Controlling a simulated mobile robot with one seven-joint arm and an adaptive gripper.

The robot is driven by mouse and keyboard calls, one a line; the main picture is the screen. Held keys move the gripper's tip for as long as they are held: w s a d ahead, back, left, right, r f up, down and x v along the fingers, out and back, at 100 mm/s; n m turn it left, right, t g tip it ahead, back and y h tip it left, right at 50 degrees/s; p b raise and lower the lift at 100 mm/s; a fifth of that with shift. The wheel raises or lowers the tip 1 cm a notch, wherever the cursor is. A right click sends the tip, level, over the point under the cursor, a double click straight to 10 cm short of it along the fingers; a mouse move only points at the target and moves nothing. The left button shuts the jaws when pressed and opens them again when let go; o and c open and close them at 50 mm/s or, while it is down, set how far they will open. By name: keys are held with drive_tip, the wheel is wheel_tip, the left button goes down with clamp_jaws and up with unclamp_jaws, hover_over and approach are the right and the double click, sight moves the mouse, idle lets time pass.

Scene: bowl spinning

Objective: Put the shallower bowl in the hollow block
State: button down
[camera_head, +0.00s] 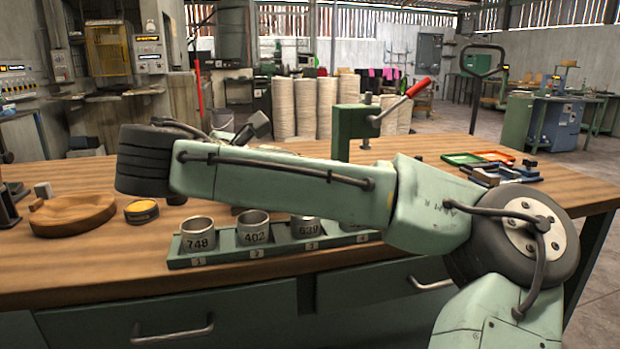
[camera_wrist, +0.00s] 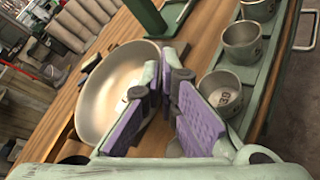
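A wide, pale metal bowl (camera_wrist: 108,82) lies on the bench in the wrist view. My gripper (camera_wrist: 167,75) is at its right rim, with two purple-padded fingers and a gap between them. The fingers cover part of the rim; I cannot tell whether they touch it. In the head view my arm hides most of the gripper. A round wooden block with a shallow hollow (camera_head: 72,213) sits empty at the bench's left and looks like the hollow block.
A green tray (camera_head: 215,259) along the bench's front holds several numbered metal cups (camera_head: 198,235). A green stand with a red-handled lever (camera_head: 355,130) rises behind my arm. Bare wood lies in front of the block.

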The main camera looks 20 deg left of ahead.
drive_tip(key=shift+s+r, duration=0.1)
drive_tip(key=shift+r, duration=0.05)
drive_tip(key=w+d+p, duration=0.3)
drive_tip(key=w+p, duration=0.1)
drive_tip(key=w, duration=1.3)
drive_tip(key=shift+w+f+p, duration=0.15)
drive_tip(key=shift+w+f, duration=0.05)
drive_tip(key=shift+f, duration=1.45)
drive_tip(key=shift+w+f+p, duration=0.15)
drive_tip(key=shift+f, duration=1.5)
drive_tip(key=shift+f, duration=0.1)
drive_tip(key=shift+f, duration=0.15)
drive_tip(key=c, duration=1.8)
unclamp_jaws()
